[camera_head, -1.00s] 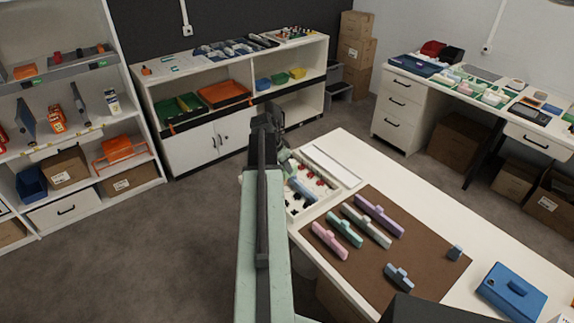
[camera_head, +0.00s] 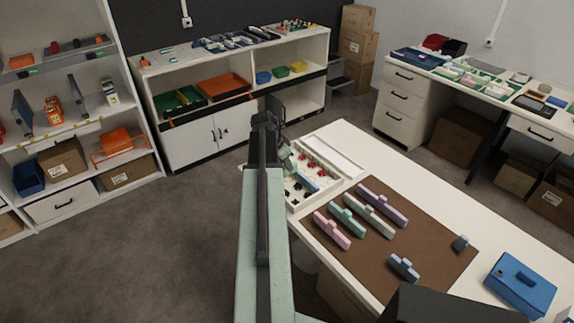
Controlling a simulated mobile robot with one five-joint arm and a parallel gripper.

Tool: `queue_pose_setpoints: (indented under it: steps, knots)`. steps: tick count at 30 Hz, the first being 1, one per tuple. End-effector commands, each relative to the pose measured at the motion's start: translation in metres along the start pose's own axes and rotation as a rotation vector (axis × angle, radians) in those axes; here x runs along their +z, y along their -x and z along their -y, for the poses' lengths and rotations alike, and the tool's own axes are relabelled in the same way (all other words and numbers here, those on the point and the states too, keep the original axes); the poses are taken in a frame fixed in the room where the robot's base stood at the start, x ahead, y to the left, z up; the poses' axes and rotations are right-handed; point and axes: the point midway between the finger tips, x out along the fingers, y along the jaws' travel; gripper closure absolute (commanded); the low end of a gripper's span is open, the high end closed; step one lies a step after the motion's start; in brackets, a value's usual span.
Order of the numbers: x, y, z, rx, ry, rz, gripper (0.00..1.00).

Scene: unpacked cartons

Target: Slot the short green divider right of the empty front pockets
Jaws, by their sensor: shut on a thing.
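My gripper (camera_head: 281,146) is over the far left edge of the white compartment tray (camera_head: 327,190), largely hidden behind my own arm. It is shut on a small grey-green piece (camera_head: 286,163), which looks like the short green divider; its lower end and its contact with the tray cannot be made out. The tray has several pockets, some holding red pieces (camera_head: 314,168) and some holding black pieces (camera_head: 294,193). A light blue divider (camera_head: 306,182) stands in the tray. The tray's left side is partly covered by my arm.
A blue case (camera_head: 520,285) is at the right.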

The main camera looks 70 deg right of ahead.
Motion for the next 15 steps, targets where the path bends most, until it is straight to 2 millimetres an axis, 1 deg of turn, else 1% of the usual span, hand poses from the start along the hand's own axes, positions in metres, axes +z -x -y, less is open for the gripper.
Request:
queue_pose_setpoints:
  steps: [3,15]
  knots:
    - [0.002,-0.006,0.000,0.000,0.000,0.000,1.00]
    - [0.008,-0.021,-0.001,0.000,-0.001,0.000,1.00]
